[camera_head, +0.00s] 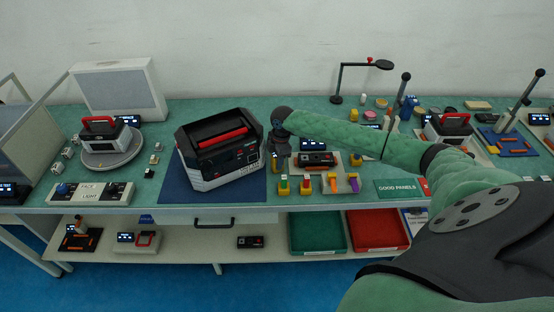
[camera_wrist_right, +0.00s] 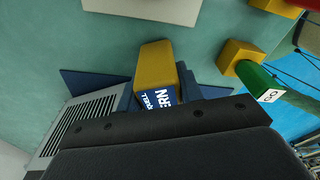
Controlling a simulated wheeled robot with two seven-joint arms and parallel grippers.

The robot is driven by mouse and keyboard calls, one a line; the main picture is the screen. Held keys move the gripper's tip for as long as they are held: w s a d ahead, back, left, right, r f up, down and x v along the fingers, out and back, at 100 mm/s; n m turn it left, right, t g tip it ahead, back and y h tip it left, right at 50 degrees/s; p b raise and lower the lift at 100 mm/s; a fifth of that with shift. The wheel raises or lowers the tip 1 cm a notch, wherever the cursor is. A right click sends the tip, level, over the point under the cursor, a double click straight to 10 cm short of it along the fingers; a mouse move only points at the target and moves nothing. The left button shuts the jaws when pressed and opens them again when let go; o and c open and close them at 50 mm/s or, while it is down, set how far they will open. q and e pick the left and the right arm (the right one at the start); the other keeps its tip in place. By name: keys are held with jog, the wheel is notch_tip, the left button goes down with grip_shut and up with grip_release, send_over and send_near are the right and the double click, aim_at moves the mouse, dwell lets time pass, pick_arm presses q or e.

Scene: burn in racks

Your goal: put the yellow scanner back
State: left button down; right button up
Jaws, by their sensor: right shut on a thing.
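My right gripper (camera_head: 278,150) is over the bench, just right of the black and grey power unit (camera_head: 220,152). It is shut on the yellow scanner (camera_wrist_right: 155,65), which shows in the right wrist view as a yellow block with a blue, white-lettered label. In the head view only a small yellow part of the scanner (camera_head: 275,162) shows below the gripper. I cannot tell whether its lower end touches the bench. The fingertips are mostly hidden behind the dark gripper body in the wrist view. My left gripper is not in view.
The power unit stands on a blue mat (camera_head: 180,190). Several yellow-based plugs with coloured tops (camera_head: 307,185) stand close to the right gripper, beside a tray with a dark device (camera_head: 315,159). A desk lamp (camera_head: 337,98) stands behind. Green and red bins (camera_head: 345,250) sit on the lower shelf.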

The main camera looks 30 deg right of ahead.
jog(key=o, duration=1.1)
jog(key=shift+f, duration=0.1)
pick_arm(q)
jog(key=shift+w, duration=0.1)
pick_arm(e)
jog(key=shift+r, duration=0.35)
jog(key=r+b, duration=0.1)
jog(key=r, duration=0.2)
jog(key=d+r+b, duration=0.1)
jog(key=r, duration=0.2)
jog(key=r+b, duration=0.1)
jog(key=r, duration=0.2)
jog(key=shift+d+r+b, duration=0.15)
jog(key=shift+r+b, duration=0.2)
jog(key=shift+r, duration=0.05)
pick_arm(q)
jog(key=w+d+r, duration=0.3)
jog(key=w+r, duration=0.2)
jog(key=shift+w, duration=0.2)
pick_arm(e)
jog(key=shift+s+r, duration=0.1)
jog(key=shift+r, duration=0.75)
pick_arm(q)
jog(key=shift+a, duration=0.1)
pick_arm(e)
jog(key=shift+d, duration=0.1)
